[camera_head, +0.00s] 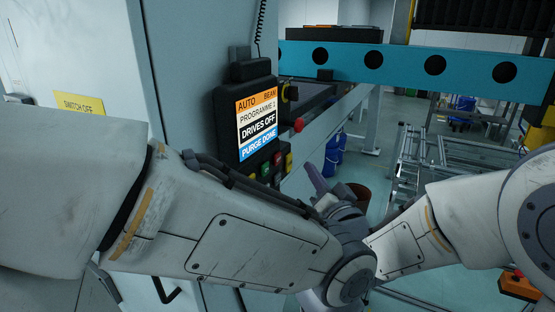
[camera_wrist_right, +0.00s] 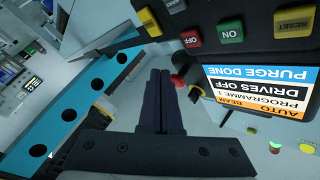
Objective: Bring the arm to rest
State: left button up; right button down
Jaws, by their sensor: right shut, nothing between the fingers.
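My right gripper shows in the right wrist view (camera_wrist_right: 160,74) with its two dark fingers together and nothing between them. In the head view, the right arm comes in from the right, and its gripper (camera_head: 318,180) is partly hidden by the left arm. The control panel (camera_head: 225,125) is close by. Its screen (camera_head: 257,124) reads AUTO, PROGRAMME, DRIVES OFF and PURGE DONE. A red knob (camera_wrist_right: 177,81) appears beside the fingertips in the wrist view; I cannot tell if they touch. My left arm crosses the head view from the left; its gripper cannot be made out.
A blue beam with round holes (camera_head: 400,62) spans the upper right. A yellow SWITCH OFF label (camera_head: 80,104) is on the cabinet (camera_head: 185,60) at left. Blue bins (camera_head: 334,155) and metal frames (camera_head: 465,160) stand behind. An orange-and-black box (camera_head: 518,285) is at lower right.

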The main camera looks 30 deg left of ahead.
dwell(0.3)
jog(key=d+f+g+h, duration=0.2)
jog(key=d+f+h, duration=0.25)
jog(key=d, duration=0.45)
jog(key=d+f+m+g+h, duration=0.1)
jog(key=d+f+g+h, duration=0.15)
jog(key=d+f, duration=0.45)
jog(key=d+f+g+h, duration=0.1)
jog(key=d+f+h, duration=0.3)
jog(key=d, duration=0.6)
jog(key=s+d+f+g+h, duration=0.1)
jog(key=s+d+f+g, duration=0.2)
jog(key=s+d, duration=0.3)
jog(key=s+d+f+g+h, duration=0.1)
jog(key=s+d+f+g, duration=0.15)
jog(key=s+d, duration=0.4)
jog(key=s+a+r+n+g, duration=0.1)
jog(key=s+a+r+n, duration=0.1)
jog(key=s+a, duration=0.5)
jog(key=s+a+r+n+g, duration=0.2)
jog(key=s+a+n, duration=0.3)
jog(key=s+a, duration=0.3)
jog(key=shift+s+a+r+y+b, duration=0.25)
jog(key=shift+r+y+b, duration=0.1)
jog(key=shift+r, duration=0.4)
